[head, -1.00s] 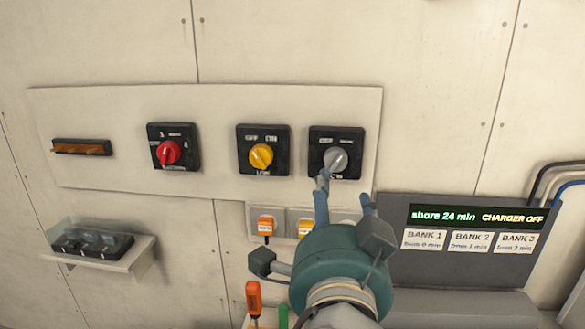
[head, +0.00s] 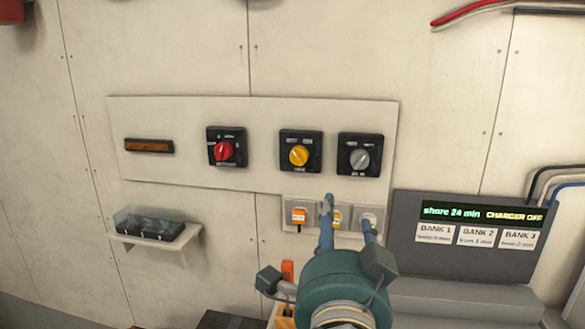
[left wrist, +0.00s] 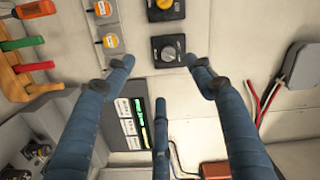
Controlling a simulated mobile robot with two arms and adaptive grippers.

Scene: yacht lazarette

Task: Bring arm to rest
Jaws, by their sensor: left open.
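My left gripper (head: 347,215) is in front of the wall panel in the head view, its blue fingers pointing up. In the left wrist view the gripper (left wrist: 162,80) has its fingers spread with nothing between them. The fingers stand apart from the grey knob switch (head: 359,154), which shows above them in the head view and beyond the fingertips in the left wrist view (left wrist: 168,50). The yellow knob switch (head: 300,152) and the red knob switch (head: 226,147) sit to its left on the white panel (head: 180,108). My right gripper does not show.
Small sockets with tags (head: 300,214) sit behind the fingers. A grey box with a lit display (head: 482,213) stands at right, reading "CHARGER OFF". A shelf with a clear-covered black unit (head: 150,227) is at left. Tools in a wooden rack (left wrist: 28,85) show in the left wrist view.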

